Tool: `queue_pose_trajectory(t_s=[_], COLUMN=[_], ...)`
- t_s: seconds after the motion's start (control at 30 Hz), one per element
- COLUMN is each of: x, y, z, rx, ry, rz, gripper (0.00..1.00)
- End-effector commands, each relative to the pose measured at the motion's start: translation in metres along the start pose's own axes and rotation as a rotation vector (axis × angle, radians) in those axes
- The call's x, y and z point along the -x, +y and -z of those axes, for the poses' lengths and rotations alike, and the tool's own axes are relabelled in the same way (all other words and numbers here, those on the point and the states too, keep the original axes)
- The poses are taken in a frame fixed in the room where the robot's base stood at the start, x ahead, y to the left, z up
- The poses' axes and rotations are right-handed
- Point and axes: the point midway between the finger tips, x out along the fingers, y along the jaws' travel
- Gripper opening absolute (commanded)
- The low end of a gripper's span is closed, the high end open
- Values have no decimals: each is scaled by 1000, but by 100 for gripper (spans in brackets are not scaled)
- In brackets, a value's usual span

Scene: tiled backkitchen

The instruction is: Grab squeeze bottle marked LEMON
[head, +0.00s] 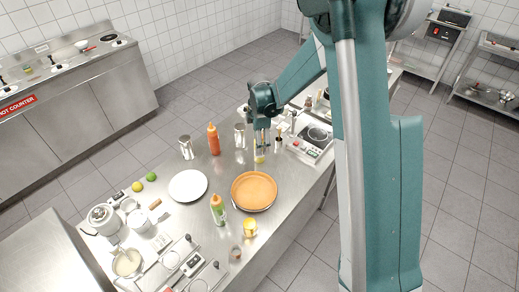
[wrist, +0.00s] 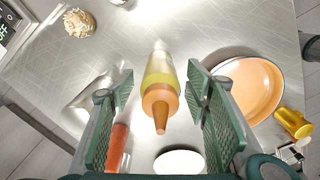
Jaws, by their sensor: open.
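A squeeze bottle with a yellow-green band and an orange nozzle cap (wrist: 160,98) stands between the two fingers of my gripper (wrist: 165,112) in the wrist view. Its label cannot be read. The fingers are apart, with a visible gap on either side of the bottle. In the head view my gripper (head: 262,136) is over the far part of the steel counter, and the yellowish bottle (head: 259,155) shows just below it, partly hidden by the fingers.
A red squeeze bottle (head: 213,140) and metal canisters (head: 239,136) stand left of my gripper. An orange round pan (head: 254,188), a white plate (head: 188,186), a green-labelled squeeze bottle (head: 217,209) and a yellow cup (head: 250,228) stand nearer. A scale-like appliance (head: 309,146) is at right.

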Motion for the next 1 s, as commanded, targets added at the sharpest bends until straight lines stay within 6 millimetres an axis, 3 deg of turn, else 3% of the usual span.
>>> queue_pose_trajectory(t_s=[0.63, 0.87, 1.0], x=[-3, -3, -3], y=[0, 0, 0], z=[0, 0, 0], rx=[0, 0, 0], ry=[0, 0, 0], rz=[0, 0, 0], gripper=[47, 17, 14])
